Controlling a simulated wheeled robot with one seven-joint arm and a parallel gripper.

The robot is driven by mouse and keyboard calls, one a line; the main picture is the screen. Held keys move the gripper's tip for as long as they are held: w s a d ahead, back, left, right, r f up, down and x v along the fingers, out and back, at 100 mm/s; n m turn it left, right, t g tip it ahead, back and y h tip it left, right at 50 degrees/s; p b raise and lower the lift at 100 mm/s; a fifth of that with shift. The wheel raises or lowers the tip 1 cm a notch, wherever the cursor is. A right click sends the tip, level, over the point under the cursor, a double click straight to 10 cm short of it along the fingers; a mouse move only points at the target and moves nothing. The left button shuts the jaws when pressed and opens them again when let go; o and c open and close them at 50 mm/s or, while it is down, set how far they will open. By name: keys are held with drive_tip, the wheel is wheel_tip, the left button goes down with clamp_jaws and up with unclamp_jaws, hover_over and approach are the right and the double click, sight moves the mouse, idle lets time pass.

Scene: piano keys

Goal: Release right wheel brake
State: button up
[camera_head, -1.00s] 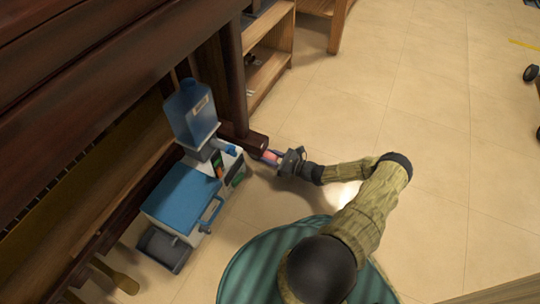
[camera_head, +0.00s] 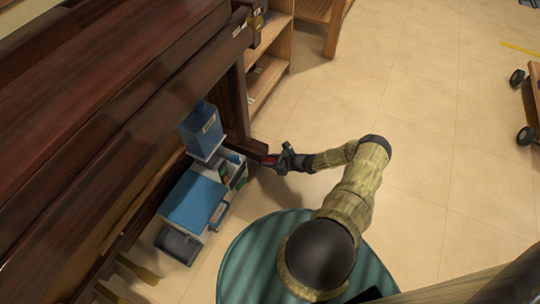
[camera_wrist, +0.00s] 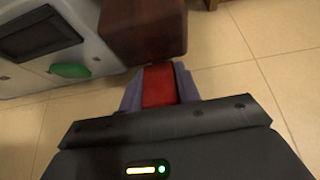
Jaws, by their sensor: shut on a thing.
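The right wheel brake shows as a red lever (camera_wrist: 159,86) at the end of the piano's dark wooden foot (camera_wrist: 143,32) in the wrist view. My gripper (camera_wrist: 160,88) has its two grey-purple fingers on either side of the red lever, shut on it. In the head view my gripper (camera_head: 272,161) is at the right end of the piano foot (camera_head: 250,148), low near the floor. The red lever is small there and partly hidden by the fingers. The wheel itself cannot be made out.
A blue and white machine (camera_head: 195,202) stands on the floor just left of the foot, close to my gripper; it also shows in the wrist view (camera_wrist: 45,50). A wooden shelf (camera_head: 268,75) stands behind. A wheeled wooden thing (camera_head: 532,105) is at far right.

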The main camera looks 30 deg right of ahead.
drive_tip(key=shift+s+r+g+h+p, duration=0.1)
drive_tip(key=shift+g+h+p, duration=0.4)
drive_tip(key=shift+p, duration=0.55)
drive_tip(key=o, duration=1)
drive_tip(key=shift+r, duration=0.1)
drive_tip(key=shift+s+d+r, duration=0.1)
drive_tip(key=shift+d+r, duration=0.05)
drive_tip(key=p+v, duration=0.7)
drive_tip(key=v, duration=0.9)
drive_tip(key=shift+s+d+r+p, duration=0.2)
drive_tip(key=shift+s+d+p, duration=0.05)
drive_tip(key=shift+p, duration=0.1)
